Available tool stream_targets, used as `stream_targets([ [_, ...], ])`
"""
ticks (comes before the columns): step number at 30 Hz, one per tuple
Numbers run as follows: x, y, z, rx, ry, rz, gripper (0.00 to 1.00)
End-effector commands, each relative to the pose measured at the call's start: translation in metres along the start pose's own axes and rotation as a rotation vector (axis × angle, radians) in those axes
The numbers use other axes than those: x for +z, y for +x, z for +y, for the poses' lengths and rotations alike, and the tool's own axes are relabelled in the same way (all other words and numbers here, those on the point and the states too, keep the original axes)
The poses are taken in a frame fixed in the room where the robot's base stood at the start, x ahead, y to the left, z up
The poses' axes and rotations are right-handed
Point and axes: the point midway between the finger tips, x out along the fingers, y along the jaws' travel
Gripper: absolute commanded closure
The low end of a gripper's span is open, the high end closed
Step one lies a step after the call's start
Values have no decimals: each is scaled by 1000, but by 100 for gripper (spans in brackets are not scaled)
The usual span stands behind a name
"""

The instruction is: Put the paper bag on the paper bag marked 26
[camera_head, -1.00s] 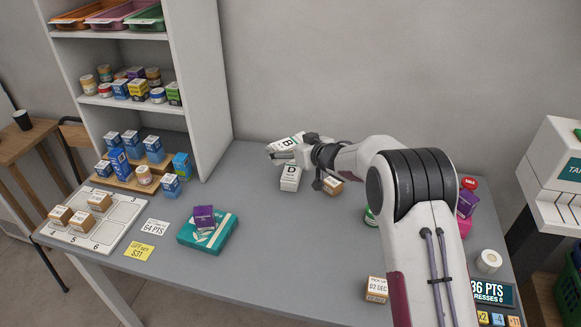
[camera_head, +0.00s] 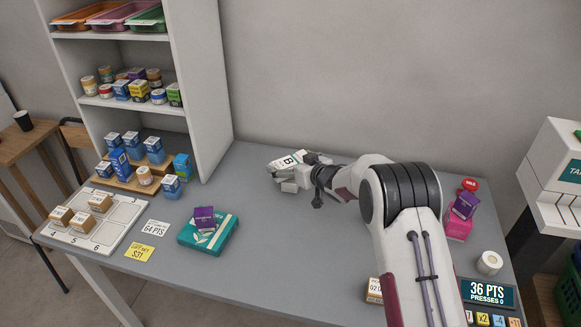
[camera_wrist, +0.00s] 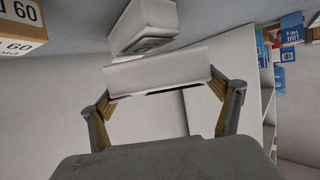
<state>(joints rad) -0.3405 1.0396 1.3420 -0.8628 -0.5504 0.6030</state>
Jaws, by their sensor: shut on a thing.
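My gripper (camera_head: 309,162) is at the back of the counter, shut on a white paper bag marked B (camera_head: 285,162). In the wrist view the held bag (camera_wrist: 155,76) lies tilted between my two fingertips. Another white bag (camera_head: 289,187) stands just below it in the head view, its face mostly hidden. A white bag (camera_wrist: 142,27) also shows beyond the held one in the wrist view; whether the two touch, I cannot tell. No mark 26 can be read on any bag.
A brown box (camera_wrist: 22,30) is at the wrist view's upper left. The white shelf unit (camera_head: 205,90) stands left of my gripper. A teal box (camera_head: 222,238) with a purple box on it lies in front. The middle of the counter (camera_head: 300,250) is clear.

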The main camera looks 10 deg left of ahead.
Motion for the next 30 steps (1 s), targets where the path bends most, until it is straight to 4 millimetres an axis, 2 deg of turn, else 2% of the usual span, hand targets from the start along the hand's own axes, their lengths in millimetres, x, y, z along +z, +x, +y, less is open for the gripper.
stream_targets([
  [6, 16, 7, 0, 0, 0, 2, 35],
  [20, 19, 8, 0, 0, -1, 2, 35],
  [21, 19, 8, 0, 0, -1, 1, 5],
  [22, 19, 8, 0, 0, -1, 1, 0],
  [30, 19, 8, 0, 0, -1, 1, 0],
])
